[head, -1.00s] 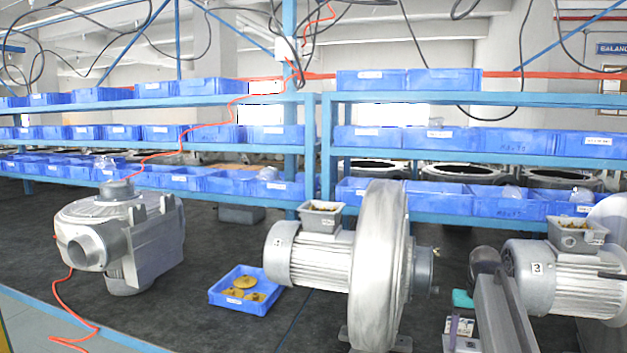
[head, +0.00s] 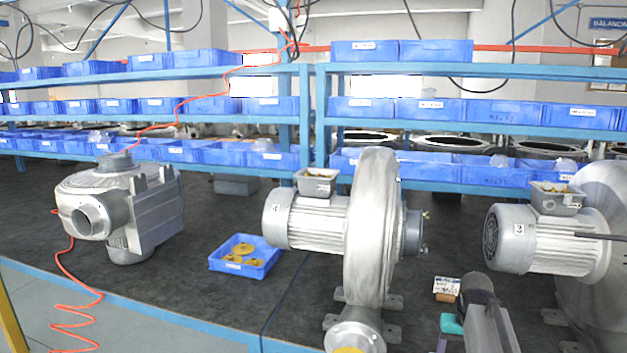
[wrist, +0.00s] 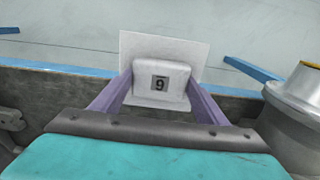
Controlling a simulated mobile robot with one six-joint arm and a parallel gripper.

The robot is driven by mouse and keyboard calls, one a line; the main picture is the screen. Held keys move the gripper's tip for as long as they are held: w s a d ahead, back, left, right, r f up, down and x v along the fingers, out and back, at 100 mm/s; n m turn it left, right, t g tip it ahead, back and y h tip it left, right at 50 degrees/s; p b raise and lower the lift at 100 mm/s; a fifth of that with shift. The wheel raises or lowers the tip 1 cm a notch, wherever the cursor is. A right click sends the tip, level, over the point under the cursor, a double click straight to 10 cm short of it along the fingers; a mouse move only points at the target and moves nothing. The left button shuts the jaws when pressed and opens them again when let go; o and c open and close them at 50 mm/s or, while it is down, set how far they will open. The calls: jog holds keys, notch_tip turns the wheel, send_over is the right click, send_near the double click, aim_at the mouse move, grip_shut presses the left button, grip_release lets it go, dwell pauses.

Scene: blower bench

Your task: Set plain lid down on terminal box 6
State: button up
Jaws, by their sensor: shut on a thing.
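A flat pale plate shows behind the block; I take both together as the lid (wrist: 195,48). In the head view my gripper (head: 441,344) is at the bottom edge, mostly cut off, and the lid does not show. Two open grey terminal boxes stand on motors, one on the middle motor (head: 317,182) and one on the right motor (head: 557,199). I cannot tell whether either is box 6.
A blue tray (head: 218,265) with yellow parts lies on the dark bench. A blower unit (head: 165,205) stands at left. A large blower housing (head: 372,230) stands in the middle. A small card (head: 446,285) is close beyond my gripper. Shelves with blue bins stand behind.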

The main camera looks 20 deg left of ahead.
jog(key=s+f, duration=0.7)
jog(key=s, duration=0.4)
jog(key=shift+s+a+b, duration=0.15)
jog(key=shift+s+b, duration=0.15)
jog(key=shift+s, duration=0.05)
